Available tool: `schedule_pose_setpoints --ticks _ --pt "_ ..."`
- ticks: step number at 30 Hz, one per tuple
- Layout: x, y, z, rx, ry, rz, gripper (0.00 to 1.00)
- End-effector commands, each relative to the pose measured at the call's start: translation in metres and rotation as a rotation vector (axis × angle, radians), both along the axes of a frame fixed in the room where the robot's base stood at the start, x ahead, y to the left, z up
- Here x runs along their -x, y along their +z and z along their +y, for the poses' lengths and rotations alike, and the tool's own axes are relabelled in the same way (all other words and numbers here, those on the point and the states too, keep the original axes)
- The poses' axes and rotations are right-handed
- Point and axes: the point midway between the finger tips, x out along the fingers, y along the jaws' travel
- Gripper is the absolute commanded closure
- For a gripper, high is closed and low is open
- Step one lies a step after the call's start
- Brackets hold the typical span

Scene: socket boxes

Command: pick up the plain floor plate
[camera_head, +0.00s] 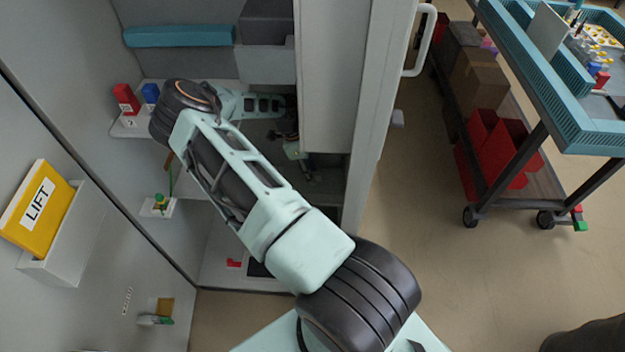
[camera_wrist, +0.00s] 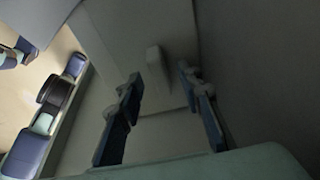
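I cannot pick out the plain floor plate with certainty. A dark flat piece (camera_head: 258,269) lies on the cabinet floor, partly hidden behind my arm. My gripper (camera_head: 292,148) is inside the open cabinet, largely in shadow, beside the inner face of the door. In the wrist view my gripper's two dark blue fingers (camera_wrist: 160,82) stand well apart, with nothing held between them. A pale rounded block (camera_wrist: 154,68) shows beyond the fingers on a grey surface; I cannot tell what it is.
The cabinet door (camera_head: 337,75) stands open just right of my gripper. A shelf on the left holds a red block (camera_head: 126,99) and a blue block (camera_head: 151,93). A small red piece (camera_head: 234,263) lies on the cabinet floor. A blue cart (camera_head: 560,90) stands right, with clear floor before it.

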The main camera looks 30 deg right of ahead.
Motion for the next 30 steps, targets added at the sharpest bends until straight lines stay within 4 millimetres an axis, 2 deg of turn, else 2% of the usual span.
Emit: schedule_pose_setpoints --ticks 8,17,30 --pt "0.0000 -0.0023 -0.0005 0.000 0.000 -0.001 0.68" --pt "0.0003 -0.0020 -0.0005 -0.001 0.000 -0.001 1.00" --pt "0.0004 0.0009 -0.0021 0.001 0.001 -0.002 1.00"
